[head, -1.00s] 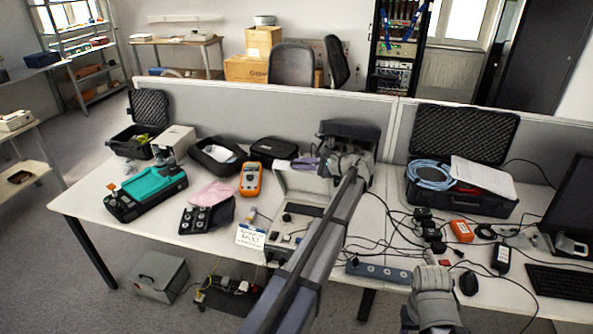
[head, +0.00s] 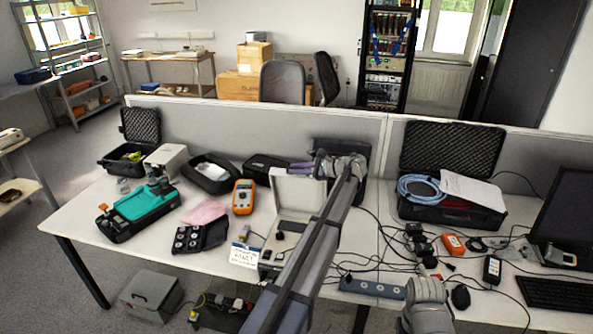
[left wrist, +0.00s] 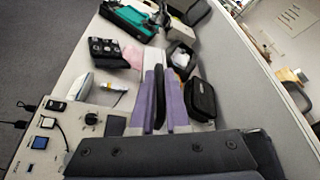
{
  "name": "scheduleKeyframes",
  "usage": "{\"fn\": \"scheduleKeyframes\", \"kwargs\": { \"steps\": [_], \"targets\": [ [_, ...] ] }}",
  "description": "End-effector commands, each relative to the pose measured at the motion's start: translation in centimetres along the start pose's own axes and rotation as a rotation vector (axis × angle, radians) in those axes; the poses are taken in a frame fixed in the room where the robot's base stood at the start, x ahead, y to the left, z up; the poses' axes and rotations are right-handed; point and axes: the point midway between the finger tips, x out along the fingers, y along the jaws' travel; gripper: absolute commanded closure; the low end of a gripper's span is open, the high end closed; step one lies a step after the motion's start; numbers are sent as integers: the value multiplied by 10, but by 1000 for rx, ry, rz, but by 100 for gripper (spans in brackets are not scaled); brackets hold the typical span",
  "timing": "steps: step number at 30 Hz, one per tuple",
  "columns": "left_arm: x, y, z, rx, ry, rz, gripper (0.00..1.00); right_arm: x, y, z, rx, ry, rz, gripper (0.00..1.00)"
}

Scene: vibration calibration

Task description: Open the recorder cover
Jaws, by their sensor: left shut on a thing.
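The recorder (head: 267,256) is a pale case on the front of the desk. Its control panel with knobs and square buttons also shows at lower left in the left wrist view (left wrist: 44,142). Its pale cover (head: 296,194) stands raised at the back of the case, its inside facing the head camera. My left gripper (head: 301,166), with purple fingers, is at the cover's top edge and shut on it. My left arm covers the right part of the recorder.
An orange multimeter (head: 243,197), pink cloth (head: 204,212) and teal device (head: 144,203) lie to the left. Black pouches (head: 266,168) lie behind. A grey partition (head: 250,130) stands along the back. Cables and a power strip (head: 371,288) crowd the right.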

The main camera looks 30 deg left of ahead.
Motion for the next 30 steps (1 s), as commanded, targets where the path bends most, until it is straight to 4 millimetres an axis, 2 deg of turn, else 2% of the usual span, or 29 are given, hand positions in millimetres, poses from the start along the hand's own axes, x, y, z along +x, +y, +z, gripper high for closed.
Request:
{"fn": "scheduleKeyframes", "kwargs": {
  "steps": [1, 8, 16, 20, 23, 30],
  "targets": [
    [0, 0, 0, 0, 1, -1, 83, 0, 0, 0, 0, 0, 0, 50],
    [0, 0, 0, 0, 0, 0, 58, 0, 0, 0, 0, 0, 0, 50],
    [-1, 0, 0, 0, 0, 0, 58, 0, 0, 0, 0, 0, 0, 50],
    [-7, -1, 1, 0, 1, -1, 58, -3, 0, 0, 0, 0, 0, 50],
    [-17, -1, 1, 1, 0, -1, 58, -7, 1, 0, 0, 0, 0, 50],
    [-56, -2, 2, 1, 1, -2, 58, -20, 2, 1, 0, 0, 0, 50]
  ]
}}
